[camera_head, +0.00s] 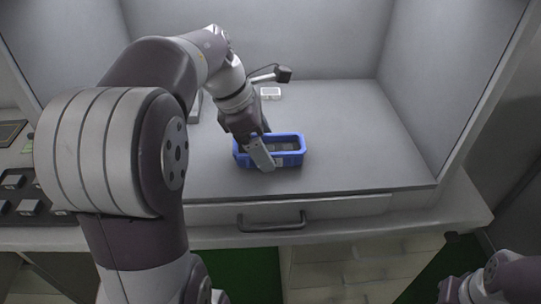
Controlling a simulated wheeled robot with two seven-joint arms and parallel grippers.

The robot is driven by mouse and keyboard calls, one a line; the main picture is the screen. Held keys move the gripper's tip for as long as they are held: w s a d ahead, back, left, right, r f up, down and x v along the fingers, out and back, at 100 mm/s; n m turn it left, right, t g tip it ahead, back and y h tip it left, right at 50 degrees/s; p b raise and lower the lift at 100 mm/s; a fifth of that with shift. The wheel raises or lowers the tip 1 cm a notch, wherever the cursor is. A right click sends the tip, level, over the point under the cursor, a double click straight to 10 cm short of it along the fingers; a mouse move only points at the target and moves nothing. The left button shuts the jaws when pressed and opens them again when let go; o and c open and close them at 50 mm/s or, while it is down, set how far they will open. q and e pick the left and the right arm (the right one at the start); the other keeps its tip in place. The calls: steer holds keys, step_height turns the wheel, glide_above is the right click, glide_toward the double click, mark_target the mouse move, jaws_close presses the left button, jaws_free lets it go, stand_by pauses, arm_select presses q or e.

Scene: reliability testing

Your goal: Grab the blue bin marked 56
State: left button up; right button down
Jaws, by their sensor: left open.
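A blue bin (303,143) sits on the grey work surface inside the booth, in the middle of the head view. It is an open-topped rectangle with dark contents, and a small pale label shows on its front. The number on it is too small to read. My left gripper (263,156) is open and comes down over the bin's left part. A pale finger overlaps the bin's front wall and hides some of it. I cannot tell whether the finger touches the wall. My right gripper is out of view; only part of my right arm shows at the lower right corner.
A small white object (271,93) lies behind the bin near the back wall. The work surface (375,140) is clear to the right. A drawer handle (271,222) sticks out below the front edge. Dark items lie on a bench (22,208) at the left.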

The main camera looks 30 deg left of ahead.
arm_select(q)
steer(key=shift+x, duration=0.95)
steer(key=shift+a, duration=0.1)
steer(key=c, duration=1.2)
steer(key=shift+r, duration=0.15)
